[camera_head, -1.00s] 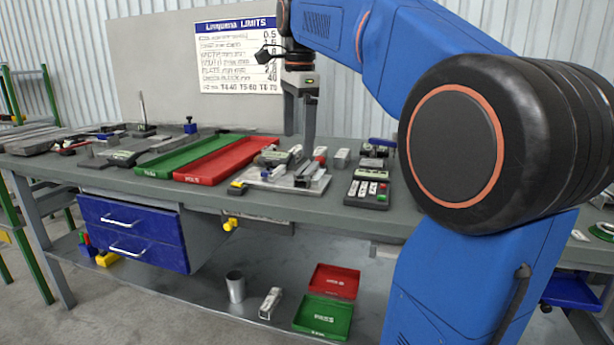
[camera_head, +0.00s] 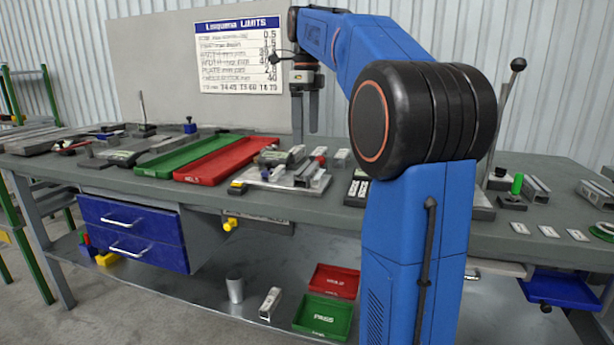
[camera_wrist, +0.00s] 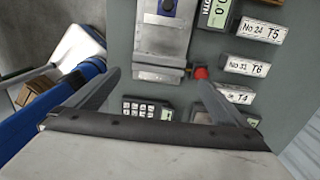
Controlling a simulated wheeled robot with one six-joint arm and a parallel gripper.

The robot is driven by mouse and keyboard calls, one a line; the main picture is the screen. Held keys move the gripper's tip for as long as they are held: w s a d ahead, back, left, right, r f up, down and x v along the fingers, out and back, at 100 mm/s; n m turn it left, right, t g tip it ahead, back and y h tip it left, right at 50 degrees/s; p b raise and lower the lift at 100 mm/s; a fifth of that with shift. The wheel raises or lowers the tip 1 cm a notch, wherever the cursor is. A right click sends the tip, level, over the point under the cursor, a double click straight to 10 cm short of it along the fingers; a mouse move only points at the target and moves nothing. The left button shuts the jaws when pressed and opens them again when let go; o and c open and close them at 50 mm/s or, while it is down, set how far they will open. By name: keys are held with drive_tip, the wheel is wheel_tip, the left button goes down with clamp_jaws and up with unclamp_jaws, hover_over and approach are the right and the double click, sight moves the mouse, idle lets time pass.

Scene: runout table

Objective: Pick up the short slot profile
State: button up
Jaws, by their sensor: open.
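Grey slotted metal profiles show in two places in the head view, and I cannot tell for sure which one is the short slot profile. One grey profile piece (camera_head: 308,172) lies on the light plate in the middle of the table. Another short channel-shaped piece (camera_head: 535,188) lies at the right of the table. My gripper (camera_head: 306,135) is open and empty, pointing down above the middle of the table, behind the light plate in the picture. In the wrist view its two fingers (camera_wrist: 158,82) stand wide apart with a grey metal block (camera_wrist: 162,38) beyond them.
A red tray (camera_head: 215,166) and a green tray (camera_head: 170,163) lie left of the plate. The wrist view shows a red knob (camera_wrist: 201,73), a keypad device (camera_wrist: 148,108) and label plates (camera_wrist: 246,67). An upright black-knobbed lever (camera_head: 511,95) stands at the right.

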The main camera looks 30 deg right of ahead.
sight(307, 165)
wheel_tip(307, 165, down, 11)
drive_tip(key=shift+s+f, duration=0.1)
drive_tip(key=shift+s, duration=0.05)
drive_tip(key=c, duration=0.8)
drive_tip(key=shift+c, duration=0.2)
